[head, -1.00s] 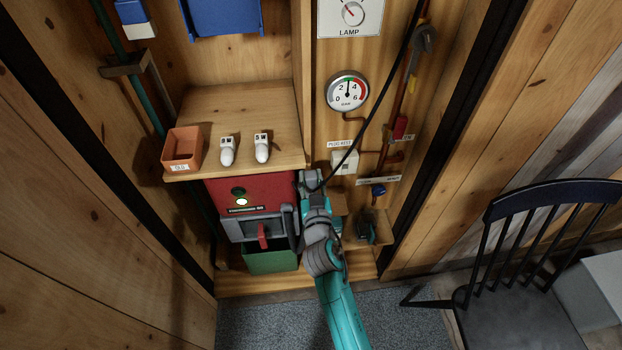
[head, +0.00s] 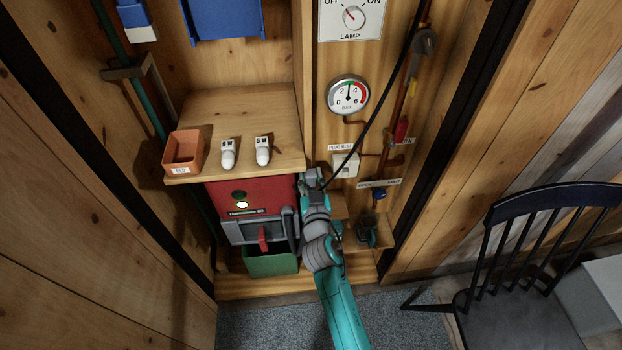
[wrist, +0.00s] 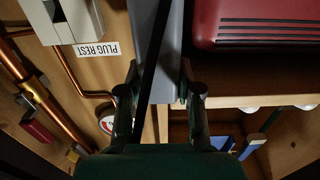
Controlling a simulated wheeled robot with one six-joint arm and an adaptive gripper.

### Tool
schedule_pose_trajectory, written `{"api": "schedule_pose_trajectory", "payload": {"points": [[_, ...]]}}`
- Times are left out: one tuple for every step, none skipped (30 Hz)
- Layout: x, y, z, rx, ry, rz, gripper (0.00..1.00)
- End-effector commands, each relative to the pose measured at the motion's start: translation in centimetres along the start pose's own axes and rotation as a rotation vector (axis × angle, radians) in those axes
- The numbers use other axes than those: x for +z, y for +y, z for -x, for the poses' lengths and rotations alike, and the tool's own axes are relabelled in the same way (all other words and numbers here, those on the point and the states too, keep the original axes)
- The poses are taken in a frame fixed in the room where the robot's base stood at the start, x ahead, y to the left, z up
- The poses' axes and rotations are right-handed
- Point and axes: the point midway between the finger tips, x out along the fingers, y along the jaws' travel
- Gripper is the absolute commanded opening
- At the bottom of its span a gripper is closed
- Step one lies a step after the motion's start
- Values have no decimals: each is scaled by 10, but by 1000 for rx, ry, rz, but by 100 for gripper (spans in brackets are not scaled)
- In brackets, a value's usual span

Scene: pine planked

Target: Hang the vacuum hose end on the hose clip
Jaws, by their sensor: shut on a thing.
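My gripper (head: 312,182) is low in front of the cabinet, right of the red machine and below the plug rest. In the wrist view its two fingers (wrist: 160,92) stand either side of a thin black line, which I take for the vacuum hose (wrist: 158,40). In the head view the hose (head: 375,105) runs from the top right down to my gripper. I cannot make out the hose clip in either view.
The red machine (head: 250,192) with a green bin (head: 270,264) is close left. A wooden shelf (head: 240,110) holds white bulbs. A dark chair (head: 520,300) stands right.

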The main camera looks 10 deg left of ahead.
Motion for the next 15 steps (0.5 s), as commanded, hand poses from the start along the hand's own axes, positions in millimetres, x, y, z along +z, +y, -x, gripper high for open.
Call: {"api": "schedule_pose_trajectory", "payload": {"points": [[-1, 0, -1, 0, 1, 0, 0], [0, 0, -2, 0, 1, 0, 0], [0, 0, -3, 0, 1, 0, 0], [0, 0, -3, 0, 0, 0, 0], [0, 0, -4, 0, 0, 0, 0], [0, 0, -5, 0, 0, 0, 0], [0, 0, -5, 0, 0, 0, 0], [0, 0, -6, 0, 0, 0, 0], [0, 0, -7, 0, 0, 0, 0], [0, 0, -8, 0, 0, 0, 0], [0, 0, -8, 0, 1, 0, 0], [0, 0, -9, 0, 1, 0, 0], [0, 0, -10, 0, 1, 0, 0], [0, 0, -10, 0, 1, 0, 0], [0, 0, -11, 0, 1, 0, 0]]}}
